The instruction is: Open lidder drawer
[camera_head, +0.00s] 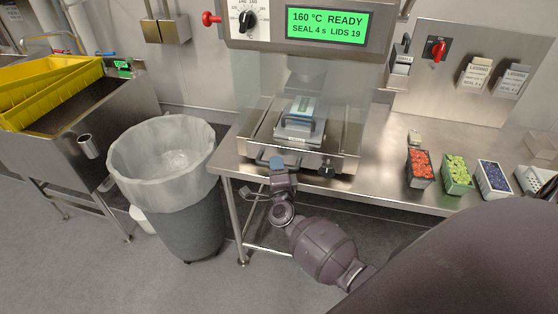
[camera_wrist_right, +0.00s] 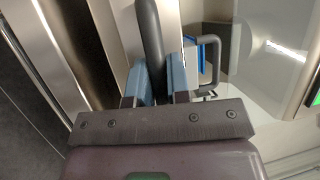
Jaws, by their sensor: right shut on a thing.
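The lidder (camera_head: 296,40) stands at the back of the steel table, its display reading 160 °C READY. Its drawer (camera_head: 342,145) sits low under the lidder head, holding a metal plate with a dark loop handle and some blue (camera_head: 300,122). I cannot tell how far the drawer stands out. My right gripper (camera_head: 277,165) is at the drawer's front. In the right wrist view, the blue fingertips of my right gripper (camera_wrist_right: 157,78) are shut around the dark drawer handle (camera_wrist_right: 149,35). The plate's loop handle (camera_wrist_right: 213,62) shows beyond them. My left gripper is out of view.
A lined waste bin (camera_head: 165,160) stands left of the table. A sink (camera_head: 70,115) with yellow crates (camera_head: 50,80) is further left. Several fruit punnets, including a red one (camera_head: 419,168), line the table's right side. Floor in front is clear.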

